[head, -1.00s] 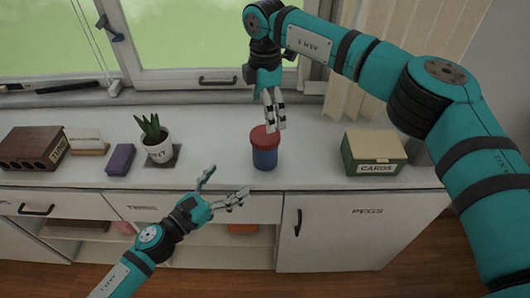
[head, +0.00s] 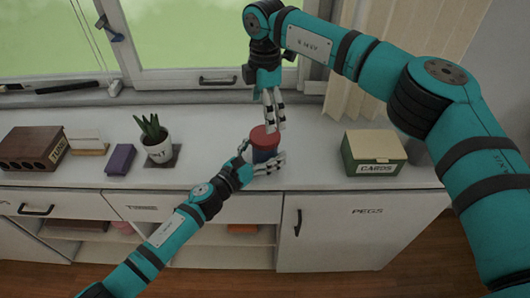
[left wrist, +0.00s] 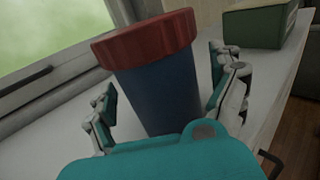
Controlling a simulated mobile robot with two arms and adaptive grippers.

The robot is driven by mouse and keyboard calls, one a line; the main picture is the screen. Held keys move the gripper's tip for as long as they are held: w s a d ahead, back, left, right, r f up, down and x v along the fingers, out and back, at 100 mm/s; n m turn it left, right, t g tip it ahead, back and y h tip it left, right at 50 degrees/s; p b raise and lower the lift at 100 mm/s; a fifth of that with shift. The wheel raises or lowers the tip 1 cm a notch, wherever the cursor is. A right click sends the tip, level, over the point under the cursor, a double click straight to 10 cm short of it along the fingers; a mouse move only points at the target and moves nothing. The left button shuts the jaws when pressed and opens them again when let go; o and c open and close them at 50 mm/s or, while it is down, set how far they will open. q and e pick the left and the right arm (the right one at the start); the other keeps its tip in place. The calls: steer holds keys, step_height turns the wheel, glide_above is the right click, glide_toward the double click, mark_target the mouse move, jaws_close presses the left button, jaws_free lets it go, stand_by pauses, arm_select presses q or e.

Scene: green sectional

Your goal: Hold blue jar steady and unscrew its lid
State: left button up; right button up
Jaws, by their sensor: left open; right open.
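A blue jar (head: 264,155) with a red lid (head: 264,136) stands upright on the white counter (head: 310,170) near its front edge. The jar body (left wrist: 156,92) and red lid (left wrist: 145,38) fill the middle of the left wrist view. My left gripper (head: 262,161) is open, with one finger on each side of the jar body, below the lid. In the left wrist view both fingers seem slightly apart from the jar. My right gripper (head: 273,120) is open and points down from above, its fingertips at the lid; I cannot tell whether they touch it.
A green card box (head: 373,153) stands to the right. A potted plant (head: 158,145), a purple block (head: 120,159) and a brown box (head: 32,148) stand to the left. The window frame (head: 205,80) runs along the back.

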mark_target(265, 134)
arm_select(q)
jaws_close()
arm_select(e)
steer(key=m, duration=0.3)
steer(key=shift+m, duration=0.4)
steer(key=shift+f+m, duration=0.3)
steer(key=shift+f, duration=0.25)
step_height(265, 134, down, 7)
steer(key=shift+r, duration=0.1)
